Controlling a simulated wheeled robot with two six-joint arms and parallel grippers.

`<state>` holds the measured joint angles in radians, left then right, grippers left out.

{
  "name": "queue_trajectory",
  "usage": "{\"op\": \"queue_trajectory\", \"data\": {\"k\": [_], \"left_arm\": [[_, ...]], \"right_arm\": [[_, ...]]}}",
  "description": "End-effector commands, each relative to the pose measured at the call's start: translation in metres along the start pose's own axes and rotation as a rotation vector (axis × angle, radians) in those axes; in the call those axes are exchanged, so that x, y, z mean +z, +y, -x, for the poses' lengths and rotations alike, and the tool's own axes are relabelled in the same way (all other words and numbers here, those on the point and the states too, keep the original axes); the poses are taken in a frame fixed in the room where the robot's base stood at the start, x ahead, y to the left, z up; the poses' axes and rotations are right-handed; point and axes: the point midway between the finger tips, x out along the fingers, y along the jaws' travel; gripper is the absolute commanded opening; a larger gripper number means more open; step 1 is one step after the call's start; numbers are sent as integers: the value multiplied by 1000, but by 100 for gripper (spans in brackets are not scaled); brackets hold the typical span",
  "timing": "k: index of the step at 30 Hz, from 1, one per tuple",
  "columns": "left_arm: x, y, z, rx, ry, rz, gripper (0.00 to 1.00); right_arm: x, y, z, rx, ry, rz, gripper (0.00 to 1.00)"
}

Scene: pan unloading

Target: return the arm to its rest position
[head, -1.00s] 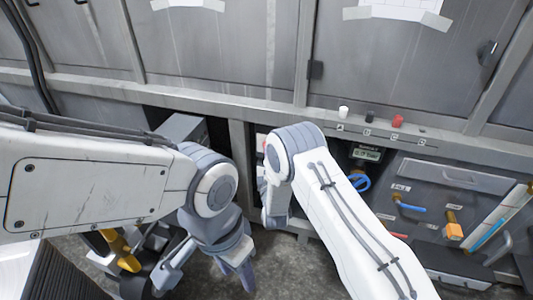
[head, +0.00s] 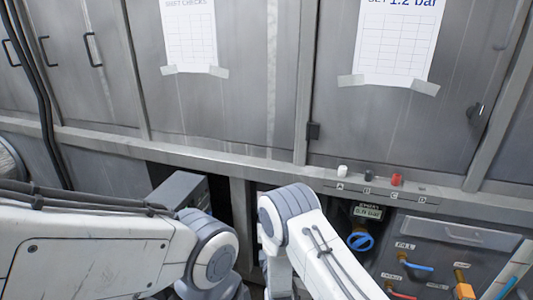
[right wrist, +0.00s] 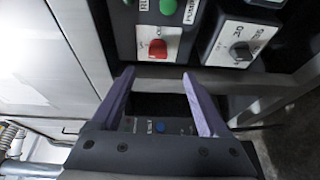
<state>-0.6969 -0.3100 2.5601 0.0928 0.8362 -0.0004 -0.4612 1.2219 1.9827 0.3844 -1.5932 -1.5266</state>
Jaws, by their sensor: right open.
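My right arm (head: 318,250) reaches in from the bottom right in the head view, bent at a grey joint, with its lower end cut off by the frame edge. My right gripper (right wrist: 157,76) shows in the right wrist view with its two purple fingers spread apart and nothing between them. My left arm (head: 90,250) comes in from the left and bends down at a grey joint. Its gripper is below the head picture's edge. The two arms are close together but apart in the picture.
Grey metal cabinets (head: 230,110) stand behind, with a ledge carrying white, black and red knobs (head: 397,179). Below right are a gauge (head: 368,212), a blue valve handle (head: 360,241) and a panel with blue and orange handles. In the wrist view, a red switch (right wrist: 158,49) sits beyond the fingers.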

Motion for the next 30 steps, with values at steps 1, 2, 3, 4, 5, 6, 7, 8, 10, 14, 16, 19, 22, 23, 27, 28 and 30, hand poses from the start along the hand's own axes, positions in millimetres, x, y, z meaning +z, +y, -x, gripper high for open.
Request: {"op": "queue_trajectory", "data": {"k": [1, 2, 3, 4, 5, 6, 7, 8, 10, 14, 16, 19, 22, 23, 27, 28, 30], "left_arm": [[0, 0, 0, 0, 0, 0, 50], [0, 0, 0, 0, 0, 0, 50], [0, 0, 0, 0, 0, 0, 50], [0, 0, 0, 0, 0, 0, 50], [0, 0, 0, 0, 0, 0, 50], [0, 0, 0, 0, 0, 0, 50], [0, 0, 0, 0, 0, 0, 50], [0, 0, 0, 0, 0, 0, 50], [0, 0, 0, 0, 0, 0, 50], [0, 0, 0, 0, 0, 0, 50], [0, 0, 0, 0, 0, 0, 50], [0, 0, 0, 0, 0, 0, 50], [0, 0, 0, 0, 0, 0, 50], [0, 0, 0, 0, 0, 0, 50], [0, 0, 0, 0, 0, 0, 50], [0, 0, 0, 0, 0, 0, 50], [0, 0, 0, 0, 0, 0, 50]], "right_arm": [[4, 8, -4, -24, -6, -43, 78], [7, 10, -6, -51, -11, -79, 78], [13, 16, -10, -94, -20, -141, 78], [17, 20, -11, -132, -28, -193, 78], [23, 25, -12, -175, -40, -253, 78], [30, 31, -11, -235, -59, -336, 78], [36, 35, -8, -283, -78, -400, 78], [42, 39, -4, -332, -99, -464, 78], [56, 49, 9, -440, -157, -606, 78], [82, 65, 52, -626, -308, -851, 78], [95, 72, 80, -710, -407, -962, 78], [108, 80, 119, -796, -539, -1079, 78], [118, 85, 152, -852, -652, -1159, 78], [121, 87, 160, -864, -684, -1180, 78], [132, 93, 199, -908, -824, -1257, 78], [134, 94, 207, -915, -853, -1272, 78], [138, 97, 225, -929, -919, -1300, 78]]}}
